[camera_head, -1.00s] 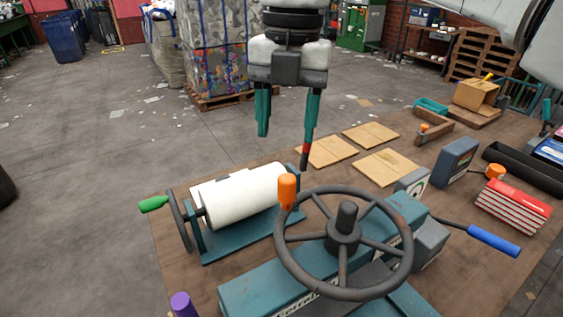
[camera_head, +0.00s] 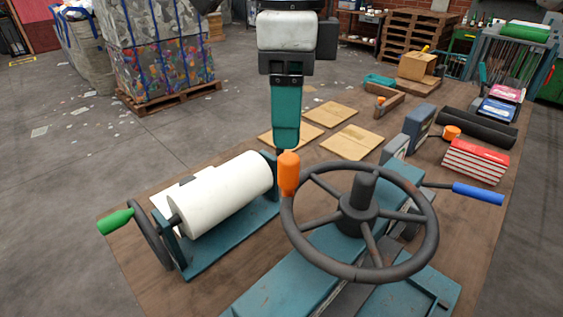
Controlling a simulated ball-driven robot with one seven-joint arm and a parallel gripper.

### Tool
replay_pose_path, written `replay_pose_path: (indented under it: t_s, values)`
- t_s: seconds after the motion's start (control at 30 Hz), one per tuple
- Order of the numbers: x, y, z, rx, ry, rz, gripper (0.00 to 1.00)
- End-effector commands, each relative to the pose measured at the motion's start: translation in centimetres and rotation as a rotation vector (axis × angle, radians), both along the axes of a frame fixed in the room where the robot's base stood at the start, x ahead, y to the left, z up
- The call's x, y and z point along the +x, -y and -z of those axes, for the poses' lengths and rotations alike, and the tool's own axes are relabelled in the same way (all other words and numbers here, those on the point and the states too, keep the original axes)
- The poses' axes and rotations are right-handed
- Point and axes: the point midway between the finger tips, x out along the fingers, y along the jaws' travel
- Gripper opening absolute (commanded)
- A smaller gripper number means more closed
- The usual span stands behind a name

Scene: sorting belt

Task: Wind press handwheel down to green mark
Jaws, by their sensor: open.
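The press handwheel (camera_head: 425,247) is a dark spoked wheel on a teal press (camera_head: 278,277), at the lower right of the head view. An orange knob (camera_head: 289,174) stands upright on the wheel's left rim. My gripper (camera_head: 284,150) points down just above and behind the orange knob, seen edge-on, so one teal finger covers most of the other. It is open and holds nothing. A small gap or a touch between fingertips and knob cannot be told apart. No green mark on the press shows; the wheel hides part of the press body.
A white roller (camera_head: 225,195) with a green-handled crank (camera_head: 115,222) stands left of the press. A blue-handled lever (camera_head: 478,194) sticks out to the right.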

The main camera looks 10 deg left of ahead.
Motion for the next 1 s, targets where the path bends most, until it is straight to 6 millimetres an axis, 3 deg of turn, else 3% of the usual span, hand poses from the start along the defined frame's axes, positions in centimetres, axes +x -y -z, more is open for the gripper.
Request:
replay_pose_path:
  t_s: [0.2, 0.4, 0.83, 1.0]
  values:
    - [0.0, 0.0, 4.2, 0.000, -0.003, 0.000, 0.57]
    - [0.0, 0.0, 6.7, 0.001, -0.001, 0.002, 0.57]
    - [-0.1, 0.0, 7.8, 0.000, 0.000, 0.002, 0.57]
    - [-0.1, 0.0, 7.8, 0.000, 0.000, 0.002, 0.43]
